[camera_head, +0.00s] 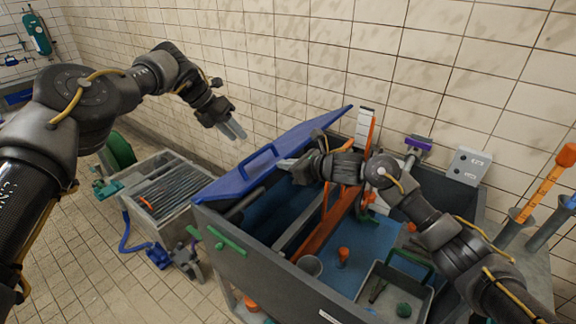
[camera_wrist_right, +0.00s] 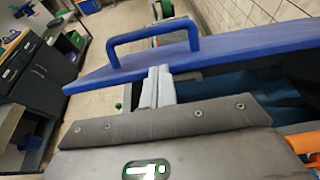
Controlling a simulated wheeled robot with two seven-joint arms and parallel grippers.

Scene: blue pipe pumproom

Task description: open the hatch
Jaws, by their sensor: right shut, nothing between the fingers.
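The hatch is a blue lid (camera_head: 290,140) with a blue bar handle (camera_head: 258,165), on the left part of a grey bin. It stands tilted and partly raised, with the blue interior showing beside it. In the right wrist view the lid (camera_wrist_right: 225,50) and its handle (camera_wrist_right: 150,36) lie just past my fingers. My right gripper (camera_head: 286,163) is shut and empty at the lid's inner edge; its fingertips (camera_wrist_right: 157,82) overlap that edge in the view, and contact cannot be told. My left gripper (camera_head: 236,130) is open and empty, in the air behind the lid.
The grey bin (camera_head: 250,262) holds an orange bar, a cup (camera_head: 309,265) and a small tray (camera_head: 375,308). A crate of grey rods (camera_head: 165,188) stands at the left, with a blue pump-like part (camera_head: 185,258) before it. The tiled wall is close behind.

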